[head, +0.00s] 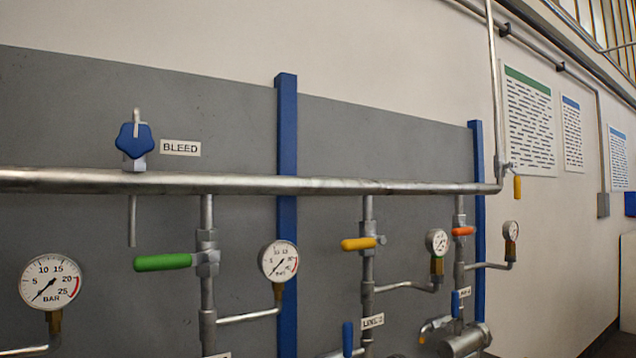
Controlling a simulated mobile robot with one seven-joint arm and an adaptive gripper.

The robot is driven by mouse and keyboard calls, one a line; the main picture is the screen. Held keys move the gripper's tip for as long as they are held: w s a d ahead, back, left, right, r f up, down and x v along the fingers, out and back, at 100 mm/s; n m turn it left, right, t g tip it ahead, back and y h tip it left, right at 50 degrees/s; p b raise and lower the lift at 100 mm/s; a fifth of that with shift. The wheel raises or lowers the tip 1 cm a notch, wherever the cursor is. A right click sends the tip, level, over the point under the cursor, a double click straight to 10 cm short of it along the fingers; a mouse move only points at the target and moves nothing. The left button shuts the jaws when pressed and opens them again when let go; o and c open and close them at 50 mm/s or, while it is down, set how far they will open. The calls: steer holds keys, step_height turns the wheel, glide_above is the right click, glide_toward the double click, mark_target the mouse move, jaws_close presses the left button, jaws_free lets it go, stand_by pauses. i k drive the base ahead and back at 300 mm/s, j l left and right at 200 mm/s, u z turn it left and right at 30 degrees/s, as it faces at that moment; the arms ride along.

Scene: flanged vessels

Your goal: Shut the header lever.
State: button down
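The header pipe (330,186) runs level across the panel and turns up at its right end into a vertical riser (493,80). A small valve with a yellow-orange lever (517,187) sits at that corner. This lever hangs straight down, in line with the riser. No label shows beside it. Below the header, a green lever (163,262), a yellow lever (359,243) and an orange lever (463,231) each stick out sideways to the left, across their vertical drop pipes. My gripper is not in view.
A blue star knob (135,139) marked BLEED stands on the header. Round gauges (278,261) on side branches stick out between the drops. Blue posts (287,200) back the pipes. Blue levers (347,338) hang lower down. Wall posters (530,122) are right of the riser.

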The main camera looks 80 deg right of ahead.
mark_target(517, 181)
steer(key=z, duration=3.35)
steer(key=i+l+z, duration=0.15)
steer(key=i+z, duration=0.3)
steer(key=i, duration=0.55)
